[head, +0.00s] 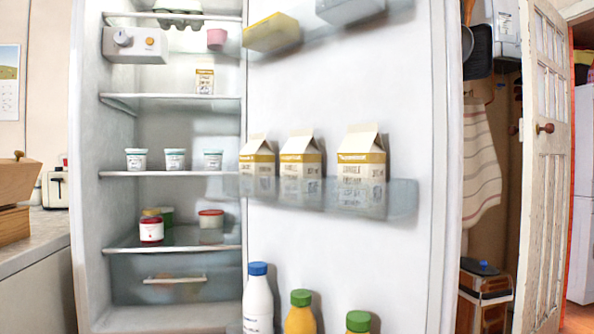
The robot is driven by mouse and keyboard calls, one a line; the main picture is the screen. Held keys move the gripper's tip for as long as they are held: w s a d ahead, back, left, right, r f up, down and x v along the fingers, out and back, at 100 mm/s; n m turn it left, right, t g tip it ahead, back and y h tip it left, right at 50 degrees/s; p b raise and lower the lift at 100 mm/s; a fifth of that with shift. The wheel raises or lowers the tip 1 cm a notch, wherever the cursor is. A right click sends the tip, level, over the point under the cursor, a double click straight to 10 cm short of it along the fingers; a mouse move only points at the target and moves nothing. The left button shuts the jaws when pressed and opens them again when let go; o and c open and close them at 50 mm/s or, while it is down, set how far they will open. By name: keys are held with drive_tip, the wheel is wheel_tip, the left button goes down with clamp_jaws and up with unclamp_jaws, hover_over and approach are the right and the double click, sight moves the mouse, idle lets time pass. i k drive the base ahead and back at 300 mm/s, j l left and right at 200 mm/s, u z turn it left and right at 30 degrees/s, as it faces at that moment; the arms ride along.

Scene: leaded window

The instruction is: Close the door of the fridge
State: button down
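The fridge (88,200) stands open on the left of the head view, its shelves facing me. Its door (400,110) is swung wide open on the right side, with its inner face and door shelves toward me. The door's middle shelf (403,198) holds three cartons (361,170). Inside are small white tubs (174,159), a red jar (151,228) and a clear drawer (178,279). My gripper is not in view.
A counter (35,240) with a wooden box (20,185) and a toaster (55,188) lies left of the fridge. To the right are a hanging striped cloth (481,160), a wooden crate (485,290) and a white room door (545,150) standing ajar.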

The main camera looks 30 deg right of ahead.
sight(398, 68)
drive_tip(key=l+u, duration=0.2)
drive_tip(key=l, duration=0.25)
drive_tip(key=k+l+u, duration=0.2)
drive_tip(key=l, duration=0.2)
drive_tip(key=k+l+u, duration=0.15)
drive_tip(key=l, duration=0.25)
drive_tip(key=l+u, duration=0.2)
drive_tip(key=l, duration=0.2)
drive_tip(key=k+l+u, duration=0.15)
drive_tip(key=l, duration=0.35)
drive_tip(key=l+u, duration=0.15)
drive_tip(key=l, duration=0.3)
